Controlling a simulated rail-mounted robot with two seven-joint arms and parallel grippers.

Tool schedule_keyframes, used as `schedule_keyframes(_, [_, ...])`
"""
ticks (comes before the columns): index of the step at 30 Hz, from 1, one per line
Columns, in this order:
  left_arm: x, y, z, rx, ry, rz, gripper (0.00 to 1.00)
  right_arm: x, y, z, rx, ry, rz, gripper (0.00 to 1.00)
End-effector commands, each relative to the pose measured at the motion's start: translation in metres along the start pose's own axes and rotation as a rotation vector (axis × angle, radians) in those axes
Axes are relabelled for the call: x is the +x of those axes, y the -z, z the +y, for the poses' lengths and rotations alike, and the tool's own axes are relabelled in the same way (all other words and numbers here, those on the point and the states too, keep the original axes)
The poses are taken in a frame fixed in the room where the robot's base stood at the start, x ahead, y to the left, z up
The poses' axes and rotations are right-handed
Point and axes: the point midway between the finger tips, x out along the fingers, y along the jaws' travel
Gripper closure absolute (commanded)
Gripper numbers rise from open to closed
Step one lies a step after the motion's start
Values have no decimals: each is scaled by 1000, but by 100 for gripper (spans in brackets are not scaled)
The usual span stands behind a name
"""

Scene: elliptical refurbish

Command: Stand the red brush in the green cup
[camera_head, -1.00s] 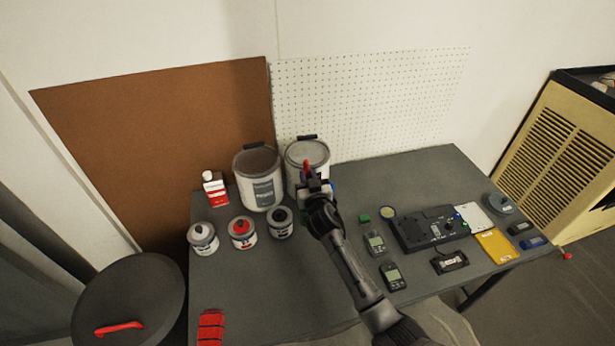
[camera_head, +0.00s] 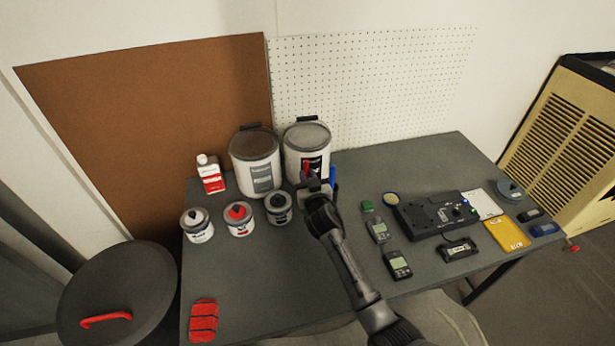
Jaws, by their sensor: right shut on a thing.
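My right gripper (camera_head: 314,186) is over the back middle of the grey table, in front of a white bucket. It is shut on the red brush (camera_head: 307,171), whose red upper part shows upright at the jaws. The brush's lower end is hidden by my gripper and wrist. An upright blue thing (camera_head: 333,175) stands just right of the jaws. I cannot clearly make out the green cup; it may be hidden behind my gripper. My left gripper is not in view.
Two large buckets (camera_head: 255,173) stand at the back. Several small cans (camera_head: 240,223) stand to the left. A small green thing (camera_head: 367,206), meters (camera_head: 397,264) and a black device (camera_head: 425,222) lie to the right. The table's front left is mostly clear, with red blocks (camera_head: 203,322) near the edge.

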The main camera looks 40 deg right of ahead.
Motion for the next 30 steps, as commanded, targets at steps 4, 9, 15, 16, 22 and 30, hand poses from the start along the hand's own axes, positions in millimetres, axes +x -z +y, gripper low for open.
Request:
schedule_keyframes(4, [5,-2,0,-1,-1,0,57,0,-6,0,1,0,1,100])
schedule_keyframes(9, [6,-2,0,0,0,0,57,0,-6,0,1,0,1,100])
schedule_keyframes(15, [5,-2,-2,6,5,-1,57,0,-6,0,1,0,1,77])
schedule_keyframes(16, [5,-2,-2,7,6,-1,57,0,-6,0,1,0,1,74])
schedule_keyframes(22, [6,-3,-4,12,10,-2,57,0,-6,0,0,0,1,55])
schedule_keyframes(30, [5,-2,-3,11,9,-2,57,-1,-6,0,0,0,0,52])
